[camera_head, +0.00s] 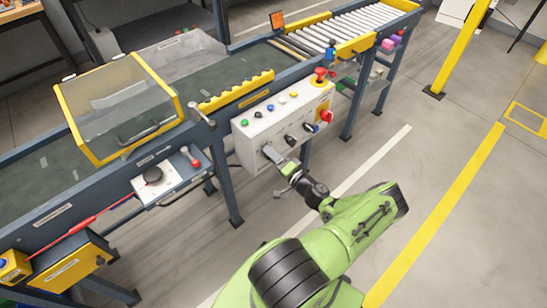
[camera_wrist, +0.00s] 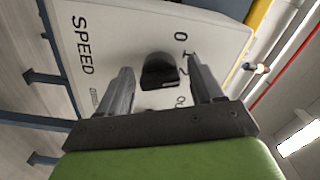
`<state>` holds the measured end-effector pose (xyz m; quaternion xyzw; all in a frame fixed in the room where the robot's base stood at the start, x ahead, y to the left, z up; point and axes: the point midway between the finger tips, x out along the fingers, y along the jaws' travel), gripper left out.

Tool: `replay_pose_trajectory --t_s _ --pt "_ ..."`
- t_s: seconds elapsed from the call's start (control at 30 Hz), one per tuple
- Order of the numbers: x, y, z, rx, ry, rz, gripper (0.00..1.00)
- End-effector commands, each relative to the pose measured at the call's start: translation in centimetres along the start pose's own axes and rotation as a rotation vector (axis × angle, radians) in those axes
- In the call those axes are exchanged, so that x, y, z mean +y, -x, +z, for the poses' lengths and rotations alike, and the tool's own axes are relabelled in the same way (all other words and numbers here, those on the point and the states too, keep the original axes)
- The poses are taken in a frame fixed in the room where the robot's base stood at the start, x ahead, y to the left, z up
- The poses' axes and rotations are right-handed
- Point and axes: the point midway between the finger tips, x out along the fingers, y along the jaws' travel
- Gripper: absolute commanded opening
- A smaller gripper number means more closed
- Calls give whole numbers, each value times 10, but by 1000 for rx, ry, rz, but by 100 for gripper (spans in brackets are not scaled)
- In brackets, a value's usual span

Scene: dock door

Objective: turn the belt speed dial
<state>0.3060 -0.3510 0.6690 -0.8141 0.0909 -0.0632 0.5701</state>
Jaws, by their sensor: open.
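The belt speed dial (camera_wrist: 160,72) is a black knob on a white panel face. The word SPEED and numbers from 0 stand around it in the wrist view. My gripper (camera_head: 272,157) is open at the lower left of the white control box (camera_head: 258,128) in the head view. In the wrist view its two fingers stand apart on either side of the dial, with gaps showing on both sides. I cannot tell how deep the dial sits between them. In the head view my gripper hides the dial.
Other black knobs (camera_head: 290,139) sit to the right on the same box, with coloured buttons (camera_head: 270,108) above and a red knob (camera_head: 326,115) at its right end. A clear yellow-framed cover (camera_head: 118,105) stands on the conveyor. The floor in front is open.

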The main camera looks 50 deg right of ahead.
Motion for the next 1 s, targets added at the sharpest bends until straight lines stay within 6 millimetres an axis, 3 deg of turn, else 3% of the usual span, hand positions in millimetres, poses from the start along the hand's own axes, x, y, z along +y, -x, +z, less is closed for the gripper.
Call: replay_pose_trajectory --t_s 0.1,0.43,0.73,1.0 --pt "0 0 0 0 0 0 64" --pt "0 1 0 0 0 0 15" --pt "0 1 0 0 -43 0 15" --pt "2 1 0 1 -212 1 15"
